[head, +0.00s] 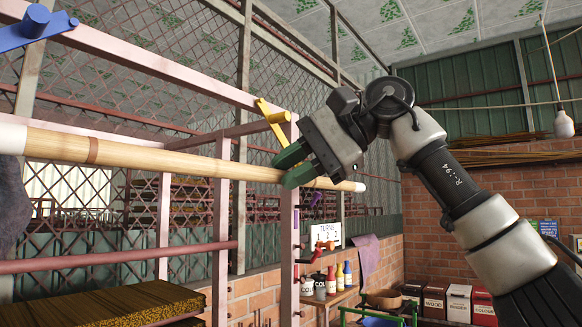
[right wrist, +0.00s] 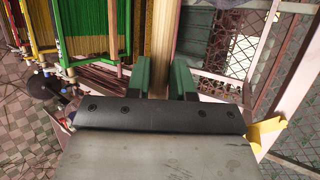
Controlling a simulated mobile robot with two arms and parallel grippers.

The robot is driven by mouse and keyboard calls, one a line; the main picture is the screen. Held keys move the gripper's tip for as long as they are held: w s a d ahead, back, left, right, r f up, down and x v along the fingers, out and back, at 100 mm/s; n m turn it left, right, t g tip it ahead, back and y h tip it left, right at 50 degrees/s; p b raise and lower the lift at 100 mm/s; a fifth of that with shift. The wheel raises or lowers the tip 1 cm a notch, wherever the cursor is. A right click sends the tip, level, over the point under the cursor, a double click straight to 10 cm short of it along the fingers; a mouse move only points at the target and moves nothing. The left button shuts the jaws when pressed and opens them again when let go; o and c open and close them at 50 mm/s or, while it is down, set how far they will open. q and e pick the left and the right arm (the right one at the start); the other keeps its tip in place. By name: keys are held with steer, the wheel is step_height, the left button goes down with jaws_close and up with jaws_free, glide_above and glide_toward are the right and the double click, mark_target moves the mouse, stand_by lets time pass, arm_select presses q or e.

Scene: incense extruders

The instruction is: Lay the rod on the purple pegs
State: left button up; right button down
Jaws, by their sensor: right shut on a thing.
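The rod (head: 150,155) is a long pale bamboo pole with white ends and a brown band, held nearly level across the head view. My right gripper (head: 293,163), with green fingers, is shut on it near its right end. In the right wrist view the rod (right wrist: 162,40) runs between the green fingers (right wrist: 166,80). A small purple peg (head: 296,218) shows on the pink post below the rod, apart from it. Another purple piece (head: 315,199) is just right of it; I cannot tell if it is a peg. My left gripper is not in view.
A pink frame (head: 150,62) carries a blue peg (head: 36,22) at top left and a yellow peg (head: 272,117) close to my right gripper. A lower pink bar (head: 120,257) crosses the left. Brown stacked sheets (head: 100,308) lie below. Bottles (head: 343,273) stand on a shelf behind.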

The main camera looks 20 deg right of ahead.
steer(key=s+d+b, duration=0.1)
steer(key=s+d, duration=0.9)
steer(key=s, duration=0.4)
steer(key=shift+s+d+b, duration=0.3)
steer(key=shift+d+b, duration=0.05)
steer(key=shift+b, duration=0.05)
steer(key=shift+w, duration=0.1)
